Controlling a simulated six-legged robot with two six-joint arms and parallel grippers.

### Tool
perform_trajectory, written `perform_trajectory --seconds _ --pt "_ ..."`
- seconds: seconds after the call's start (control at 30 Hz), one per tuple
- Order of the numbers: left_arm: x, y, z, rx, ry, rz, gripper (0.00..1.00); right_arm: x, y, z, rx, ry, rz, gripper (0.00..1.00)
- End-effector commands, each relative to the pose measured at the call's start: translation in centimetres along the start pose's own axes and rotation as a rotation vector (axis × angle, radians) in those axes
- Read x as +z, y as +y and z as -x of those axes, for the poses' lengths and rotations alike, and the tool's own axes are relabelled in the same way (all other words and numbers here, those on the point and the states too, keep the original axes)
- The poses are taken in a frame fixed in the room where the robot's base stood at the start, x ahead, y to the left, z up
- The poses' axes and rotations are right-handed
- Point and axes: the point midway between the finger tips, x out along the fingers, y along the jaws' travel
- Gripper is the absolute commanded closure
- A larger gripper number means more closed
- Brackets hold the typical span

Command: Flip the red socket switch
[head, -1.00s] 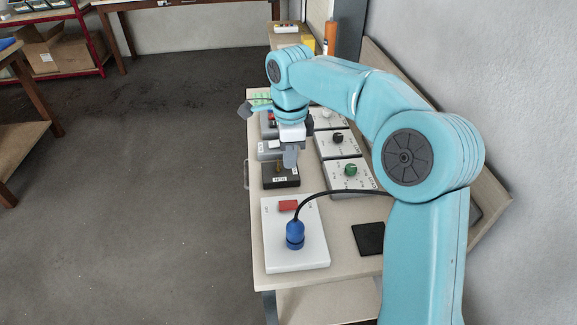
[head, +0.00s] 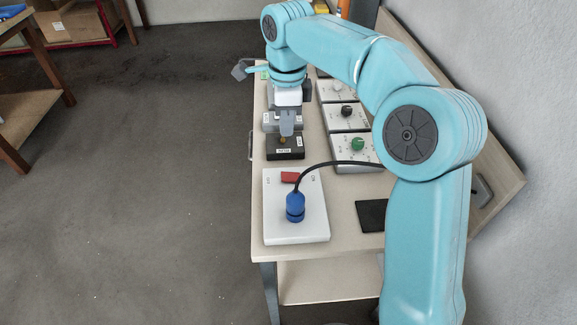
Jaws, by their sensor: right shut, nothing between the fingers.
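The red socket switch (head: 289,177) sits on the far part of a white socket plate (head: 280,229) at the near end of the table. A blue plug (head: 295,207) with a black cable stands upright on the plate, just nearer than the switch. My right gripper (head: 287,132) is shut and empty. It points down over the black box (head: 286,153), farther along the table than the switch and apart from it. I cannot tell whether it touches the box. My left gripper is not in view.
White dial boxes, one with a green knob (head: 358,144) and one with a black knob (head: 346,112), line the right side. A dark pad (head: 372,215) lies right of the plate. The black cable (head: 330,164) arches toward the right. The floor left of the table is clear.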

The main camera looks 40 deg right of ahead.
Motion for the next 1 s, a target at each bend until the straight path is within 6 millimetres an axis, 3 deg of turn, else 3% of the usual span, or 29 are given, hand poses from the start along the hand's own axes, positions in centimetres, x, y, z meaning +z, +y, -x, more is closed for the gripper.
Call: perform_trajectory --seconds 1.0 --pt "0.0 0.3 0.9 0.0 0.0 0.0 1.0 -1.7 0.0 1.1 0.0 0.0 0.001 1.0"
